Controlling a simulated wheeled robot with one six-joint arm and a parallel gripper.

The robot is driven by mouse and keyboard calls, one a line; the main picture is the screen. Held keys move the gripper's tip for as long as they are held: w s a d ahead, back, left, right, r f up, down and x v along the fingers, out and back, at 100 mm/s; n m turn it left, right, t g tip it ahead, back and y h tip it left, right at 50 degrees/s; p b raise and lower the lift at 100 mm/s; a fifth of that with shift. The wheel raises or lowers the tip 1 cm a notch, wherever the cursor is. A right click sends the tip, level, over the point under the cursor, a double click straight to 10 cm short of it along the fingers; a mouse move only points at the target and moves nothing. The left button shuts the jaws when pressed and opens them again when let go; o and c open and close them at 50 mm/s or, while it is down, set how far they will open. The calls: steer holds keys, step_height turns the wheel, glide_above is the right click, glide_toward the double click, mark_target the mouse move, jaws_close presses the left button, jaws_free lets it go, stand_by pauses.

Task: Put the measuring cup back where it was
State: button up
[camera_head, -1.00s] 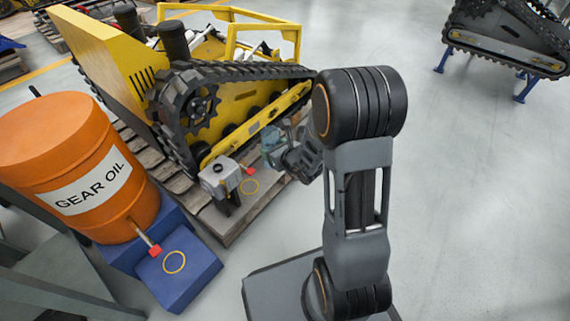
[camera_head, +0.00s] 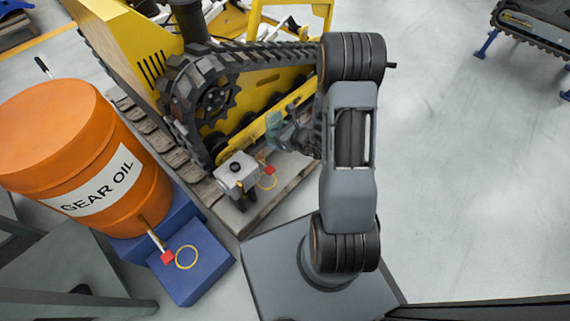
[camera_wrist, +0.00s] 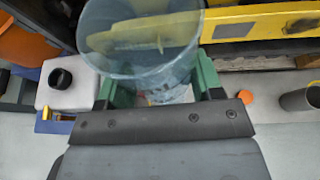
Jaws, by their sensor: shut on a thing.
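The measuring cup (camera_head: 274,124) is clear, faintly blue and see-through. My gripper (camera_head: 284,136) is shut on it and holds it up in front of the yellow tracked machine. In the wrist view the cup (camera_wrist: 140,62) sits between the green fingers of my gripper (camera_wrist: 155,84), with its wide mouth towards the camera. Another yellow ring (camera_head: 187,257) marks the blue step (camera_head: 197,280) under the drum's red tap. Both rings look empty.
An orange gear oil drum (camera_head: 75,150) stands on the blue stand at left. The tracked machine (camera_head: 240,90) rests on a wooden pallet (camera_head: 248,212). In the wrist view, a dark grey cylinder (camera_wrist: 300,99) and an orange disc (camera_wrist: 245,97) show at right.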

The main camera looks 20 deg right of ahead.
steer(key=s+d+f+n+g+y, duration=0.2)
steer(key=s+d+f+n+y, duration=0.15)
steer(key=s+f, duration=0.65)
steer(key=shift+g, duration=0.3)
steer(key=w+d+f+b, duration=0.1)
steer(key=w+f+b, duration=0.1)
steer(key=w+f, duration=0.2)
steer(key=w+d+f+b, duration=0.1)
steer(key=w+f+b, duration=0.2)
steer(key=w+f, duration=0.1)
steer(key=w+d+f+b, duration=0.1)
steer(key=w+f+b, duration=0.2)
steer(key=w+f, duration=0.2)
steer(key=shift+w+d+f, duration=0.1)
steer(key=shift+d+f, duration=0.25)
steer(key=shift+f, duration=0.35)
steer(key=shift+r, duration=0.1)
steer(key=o, duration=1.1)
